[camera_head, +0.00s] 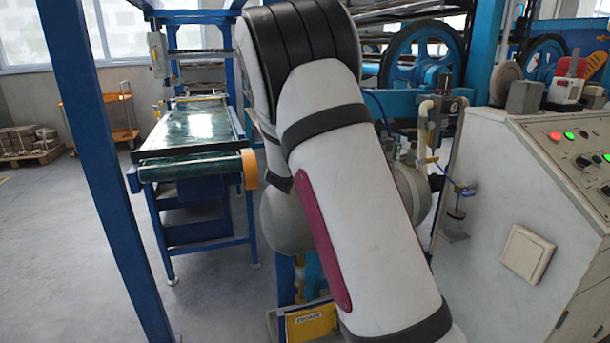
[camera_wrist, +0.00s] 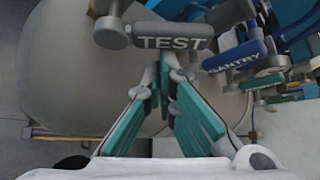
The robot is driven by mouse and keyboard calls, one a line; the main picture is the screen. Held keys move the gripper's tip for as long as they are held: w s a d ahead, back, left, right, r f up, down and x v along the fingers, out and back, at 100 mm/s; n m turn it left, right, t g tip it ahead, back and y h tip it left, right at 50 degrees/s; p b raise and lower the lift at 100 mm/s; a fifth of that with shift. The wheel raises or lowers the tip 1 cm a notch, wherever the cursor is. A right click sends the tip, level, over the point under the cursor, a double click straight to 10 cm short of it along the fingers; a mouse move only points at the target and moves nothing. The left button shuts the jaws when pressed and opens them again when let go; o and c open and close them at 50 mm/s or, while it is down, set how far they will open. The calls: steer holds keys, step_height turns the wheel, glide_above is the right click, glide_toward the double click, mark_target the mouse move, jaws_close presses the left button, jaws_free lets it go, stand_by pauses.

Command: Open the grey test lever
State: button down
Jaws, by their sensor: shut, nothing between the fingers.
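The grey test lever (camera_wrist: 172,43), marked "TEST" in raised letters, shows at the top middle of the wrist view. It lies crosswise in the picture, with rounded grey joints at its ends. My gripper (camera_wrist: 165,72), with teal finger pads, points up at it from below in the picture. The fingers are shut and empty, their tips close under the lever; I cannot tell whether they touch it. In the head view my arm covers the middle, and neither the lever nor my gripper shows.
In the wrist view, a blue lever (camera_wrist: 232,57) and a green lever (camera_wrist: 270,82) sit close on the right, and a pale rounded tank (camera_wrist: 70,75) is on the left. In the head view, a control cabinet (camera_head: 500,200) stands right, a conveyor (camera_head: 195,130) left.

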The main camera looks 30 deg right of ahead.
steer(key=shift+a+r+n+h, duration=0.2)
steer(key=shift+r+n+h, duration=0.1)
steer(key=shift+n+h, duration=0.35)
steer(key=shift+w+a+r+n+h+b, duration=0.2)
steer(key=shift+r+n+h+b, duration=0.1)
steer(key=shift+n+h+b, duration=0.4)
steer(key=n+h+b, duration=0.1)
steer(key=a+r+n+t+h+b, duration=0.1)
steer(key=b, duration=0.1)
steer(key=shift+w+n+h, duration=0.1)
steer(key=shift+n+h, duration=0.25)
steer(key=shift+a+r+n+h+b, duration=0.15)
steer(key=shift+r+n+h+b, duration=0.15)
steer(key=shift+n+h+b, duration=0.45)
steer(key=shift+r+t+y, duration=0.1)
steer(key=shift+t+y, duration=0.15)
steer(key=shift+t, duration=0.05)
steer(key=shift+a, duration=0.1)
